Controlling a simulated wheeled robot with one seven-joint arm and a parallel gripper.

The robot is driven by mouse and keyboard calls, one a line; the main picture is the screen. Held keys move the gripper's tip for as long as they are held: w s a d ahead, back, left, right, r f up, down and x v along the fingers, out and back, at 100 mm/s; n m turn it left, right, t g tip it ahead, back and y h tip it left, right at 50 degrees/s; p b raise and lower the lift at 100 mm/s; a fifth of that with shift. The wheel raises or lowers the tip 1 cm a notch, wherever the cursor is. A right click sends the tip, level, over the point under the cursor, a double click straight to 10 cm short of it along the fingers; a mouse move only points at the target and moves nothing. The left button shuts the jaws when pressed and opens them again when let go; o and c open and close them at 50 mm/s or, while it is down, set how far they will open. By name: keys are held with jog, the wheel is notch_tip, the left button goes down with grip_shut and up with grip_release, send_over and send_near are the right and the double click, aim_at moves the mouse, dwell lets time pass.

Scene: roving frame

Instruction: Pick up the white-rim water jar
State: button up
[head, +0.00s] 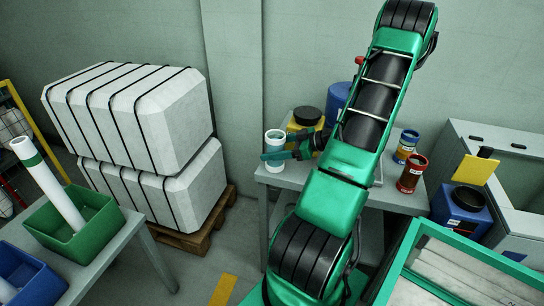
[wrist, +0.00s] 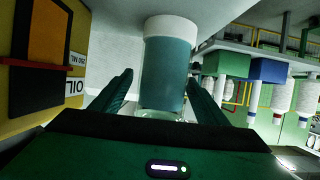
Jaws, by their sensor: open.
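The white-rim water jar (head: 275,138) stands upright near the left end of the grey table. In the wrist view the jar (wrist: 167,75) shows a white rim and a teal body, close in front of my gripper. My gripper (head: 273,157) is at the jar's level in the head view, and its dark green fingers cover part of the jar. In the wrist view my gripper (wrist: 162,82) is open, with one finger on each side of the jar. Gaps show between the fingers and the jar, and nothing is held.
A yellow oil can (head: 305,120) with a black lid stands close to the jar. A blue container (head: 337,98) is behind it. Blue (head: 405,147) and red (head: 411,175) jars stand right of my arm. Strapped white bales (head: 135,110) sit left of the table.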

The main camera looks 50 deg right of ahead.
jog(key=shift+x, duration=1.6)
jog(key=shift+a, duration=0.2)
jog(key=shift+r, duration=0.1)
jog(key=c, duration=1.5)
jog(key=shift+r, duration=0.15)
